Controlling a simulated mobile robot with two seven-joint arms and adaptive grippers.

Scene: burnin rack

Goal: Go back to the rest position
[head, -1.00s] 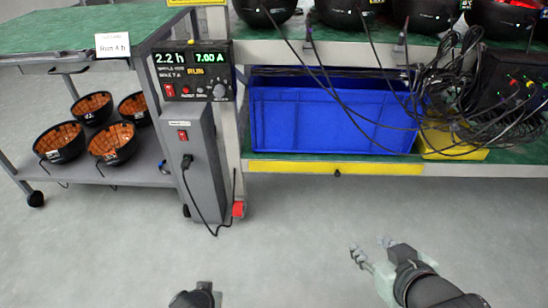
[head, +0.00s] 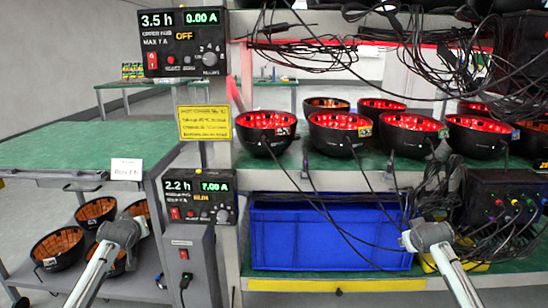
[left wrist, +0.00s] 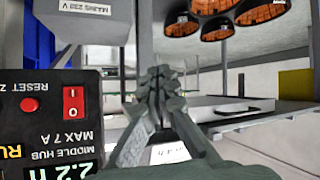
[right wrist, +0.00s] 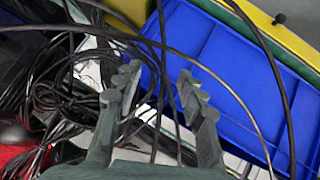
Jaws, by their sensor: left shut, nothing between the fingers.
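In the head view my left arm rises from the lower left, in front of the grey cart, and my right arm rises from the lower right, in front of the rack's lower shelf; neither gripper's fingers can be made out there. In the left wrist view my left gripper (left wrist: 160,78) has its fingers together with nothing between them, beside the middle hub panel (left wrist: 45,120), which appears upside down. In the right wrist view my right gripper (right wrist: 156,82) is open with its fingers apart and empty. Black cables and the blue bin (right wrist: 215,65) show behind it.
The middle hub panel (head: 200,200) reads 2.2 h, 7.00 A; the upper panel (head: 184,43) reads OFF. Red-lit bowls (head: 340,130) stand on the rack shelf with hanging cables. The blue bin (head: 300,235) is below. Orange-lined bowls (head: 57,247) sit on the cart's lower shelf.

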